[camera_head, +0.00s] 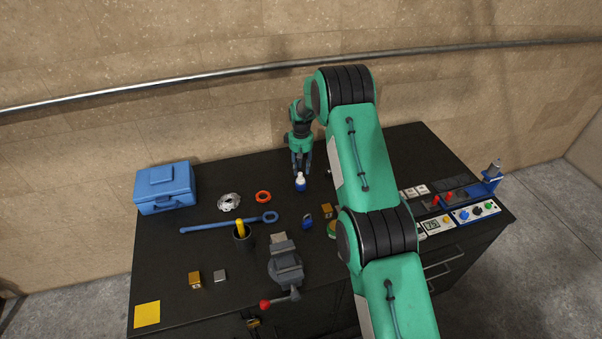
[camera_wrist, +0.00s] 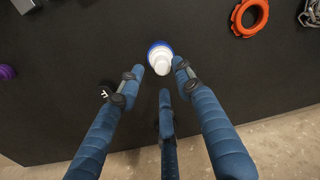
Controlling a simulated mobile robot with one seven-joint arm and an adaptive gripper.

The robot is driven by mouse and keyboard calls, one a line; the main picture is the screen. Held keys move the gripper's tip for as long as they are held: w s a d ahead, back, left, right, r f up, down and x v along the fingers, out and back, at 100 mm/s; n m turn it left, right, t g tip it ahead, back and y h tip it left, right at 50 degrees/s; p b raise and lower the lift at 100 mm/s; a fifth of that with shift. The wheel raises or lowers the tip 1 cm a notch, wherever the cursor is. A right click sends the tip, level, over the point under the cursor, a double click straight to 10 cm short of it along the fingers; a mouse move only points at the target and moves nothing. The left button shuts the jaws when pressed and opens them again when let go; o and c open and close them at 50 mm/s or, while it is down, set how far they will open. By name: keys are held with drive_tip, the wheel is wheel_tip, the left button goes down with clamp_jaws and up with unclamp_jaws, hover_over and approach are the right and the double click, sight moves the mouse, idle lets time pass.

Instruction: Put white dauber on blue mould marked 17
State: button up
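A small bottle with a white top and blue body (camera_head: 300,184), perhaps the white dauber, stands on the black bench below my gripper (camera_head: 301,168). In the wrist view its white top (camera_wrist: 161,63) shows from above, just beyond and between the fingertips. My gripper (camera_wrist: 163,82) has its three blue fingers spread and empty; I cannot tell whether any finger touches the bottle. A small blue object (camera_head: 307,222) lies nearer the bench's middle; I cannot tell whether it is the mould. No mark 17 can be read.
An orange ring (camera_head: 263,197), silver part (camera_head: 229,202), blue wrench (camera_head: 228,222) and blue toolbox (camera_head: 165,188) are to the left. A vise (camera_head: 286,268) stands at the front, a control panel (camera_head: 475,212) at the right. My arm hides part of the bench.

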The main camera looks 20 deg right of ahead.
wheel_tip(320, 180, up, 8)
drive_tip(key=b, duration=0.1)
drive_tip(key=shift+r, duration=0.2)
drive_tip(key=shift+r, duration=0.1)
idle(0.6)
drive_tip(key=s+a+r+m+t, duration=0.1)
drive_tip(key=s+a+r, duration=0.1)
drive_tip(key=s+r, duration=0.7)
drive_tip(key=s+a+r+t, duration=0.1)
drive_tip(key=s+r, duration=0.5)
drive_tip(key=r, duration=0.6)
drive_tip(key=s+a+r+m+t, duration=0.1)
drive_tip(key=s+a+r, duration=0.1)
drive_tip(key=s+r, duration=0.7)
drive_tip(key=s+a+r+m+t, duration=0.1)
drive_tip(key=s+r, duration=0.3)
drive_tip(key=s, duration=0.4)
drive_tip(key=s+a+r, duration=0.1)
drive_tip(key=s+r, duration=0.4)
drive_tip(key=s, duration=0.2)
drive_tip(key=s+a+f+m+t, duration=0.1)
drive_tip(key=s+f, duration=0.1)
drive_tip(key=s, duration=1.8)
drive_tip(key=shift+s+f+t, duration=0.15)
drive_tip(key=shift+f+t, duration=0.15)
drive_tip(key=shift+f, duration=0.1)
